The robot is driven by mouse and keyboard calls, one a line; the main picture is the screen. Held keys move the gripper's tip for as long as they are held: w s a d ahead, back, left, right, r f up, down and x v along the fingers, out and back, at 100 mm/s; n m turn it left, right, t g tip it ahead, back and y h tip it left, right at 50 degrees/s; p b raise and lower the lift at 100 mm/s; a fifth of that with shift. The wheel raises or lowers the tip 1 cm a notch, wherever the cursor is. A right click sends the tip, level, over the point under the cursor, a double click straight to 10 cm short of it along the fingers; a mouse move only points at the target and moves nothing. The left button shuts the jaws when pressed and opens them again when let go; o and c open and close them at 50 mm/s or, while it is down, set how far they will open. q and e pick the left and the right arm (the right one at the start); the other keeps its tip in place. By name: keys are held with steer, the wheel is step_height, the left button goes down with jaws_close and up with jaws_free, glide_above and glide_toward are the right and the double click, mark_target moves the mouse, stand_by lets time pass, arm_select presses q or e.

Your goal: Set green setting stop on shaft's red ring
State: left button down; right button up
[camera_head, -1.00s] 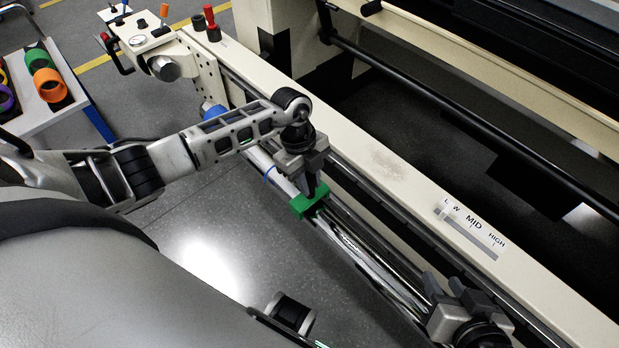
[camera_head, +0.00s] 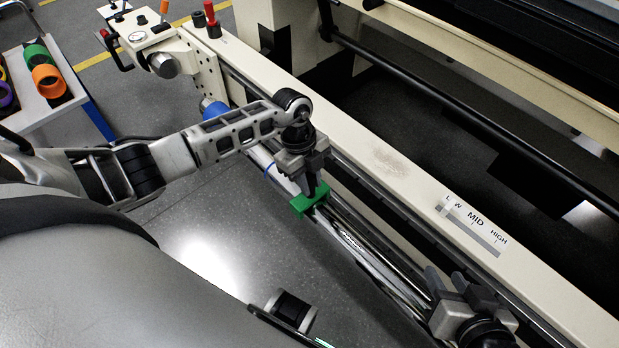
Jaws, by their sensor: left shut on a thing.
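The green setting stop (camera_head: 313,203) sits at the long shiny shaft (camera_head: 360,253), in the middle of the head view. My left gripper (camera_head: 308,188) points down from above and is shut on the stop. Whether the stop is seated on the shaft or just above it, I cannot tell. A thin blue ring (camera_head: 269,168) shows on the shaft, up and left of the stop. No red ring shows on the shaft. My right gripper (camera_head: 446,281) is at the lower right, over the shaft, with its two fingers apart and nothing visible between them.
A cream machine rail (camera_head: 390,165) runs beside the shaft and bears a LOW-MID-HIGH scale (camera_head: 472,224). A cream block with a gauge and knobs (camera_head: 140,37) stands at the upper left. A side table (camera_head: 45,112) holds several coloured rings. Grey floor (camera_head: 225,235) is open below the shaft.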

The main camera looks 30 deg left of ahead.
arm_select(q)
steer(key=shift+f, duration=0.25)
arm_select(e)
step_height(320, 180, down, 2)
steer(key=shift+s+a+f, duration=0.1)
arm_select(q)
steer(key=c, duration=1.2)
jaws_free()
steer(key=shift+f, duration=0.1)
steer(key=shift+o, duration=0.2)
steer(key=shift+w+a+r+p, duration=0.2)
steer(key=shift+r+p, duration=0.1)
steer(key=shift+r, duration=0.2)
steer(key=s+p+v, duration=0.1)
steer(key=p+v, duration=0.3)
steer(key=v, duration=1.1)
steer(key=shift+w+r, duration=0.3)
steer(key=shift+w, duration=0.1)
arm_select(e)
step_height(320, 180, up, 6)
steer(key=shift+d, duration=0.45)
arm_select(q)
steer(key=shift+p, duration=0.3)
